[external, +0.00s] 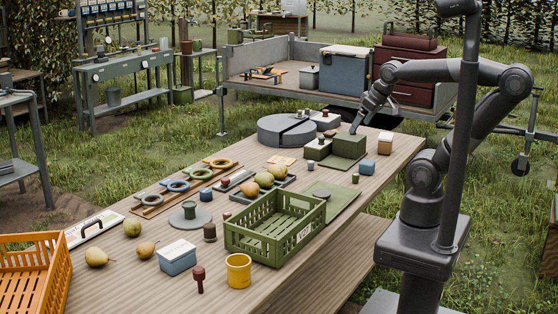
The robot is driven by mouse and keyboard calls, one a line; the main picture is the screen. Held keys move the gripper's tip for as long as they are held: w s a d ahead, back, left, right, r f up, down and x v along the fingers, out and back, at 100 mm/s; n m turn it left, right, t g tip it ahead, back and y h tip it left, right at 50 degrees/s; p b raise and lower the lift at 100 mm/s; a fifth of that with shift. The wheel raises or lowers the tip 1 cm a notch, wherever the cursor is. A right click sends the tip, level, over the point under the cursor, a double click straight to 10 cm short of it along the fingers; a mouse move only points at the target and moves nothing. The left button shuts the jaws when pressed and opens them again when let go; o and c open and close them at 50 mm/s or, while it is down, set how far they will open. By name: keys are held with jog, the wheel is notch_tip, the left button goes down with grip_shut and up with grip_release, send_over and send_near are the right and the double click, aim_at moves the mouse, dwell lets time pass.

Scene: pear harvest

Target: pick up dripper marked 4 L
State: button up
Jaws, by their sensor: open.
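My gripper (354,129) points down at the far right part of the wooden table (330,218), just over or at a green box (349,145). It is small in view and no object shows between its fingers. No label reading 4 L can be made out, so I cannot tell which thing is the dripper. Several small knob-like pieces stand on the table: a dark one (210,232), a blue-grey one (206,194), and a green one (355,178). More small pieces sit on low green blocks (318,149) left of my gripper.
A green crate (262,240), an orange crate (30,275), a yellow cup (238,270) and loose pears (132,228) take up the near table.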

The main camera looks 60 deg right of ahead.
jog(key=shift+s+f, duration=0.2)
jog(key=shift+s, duration=0.05)
jog(key=c, duration=1)
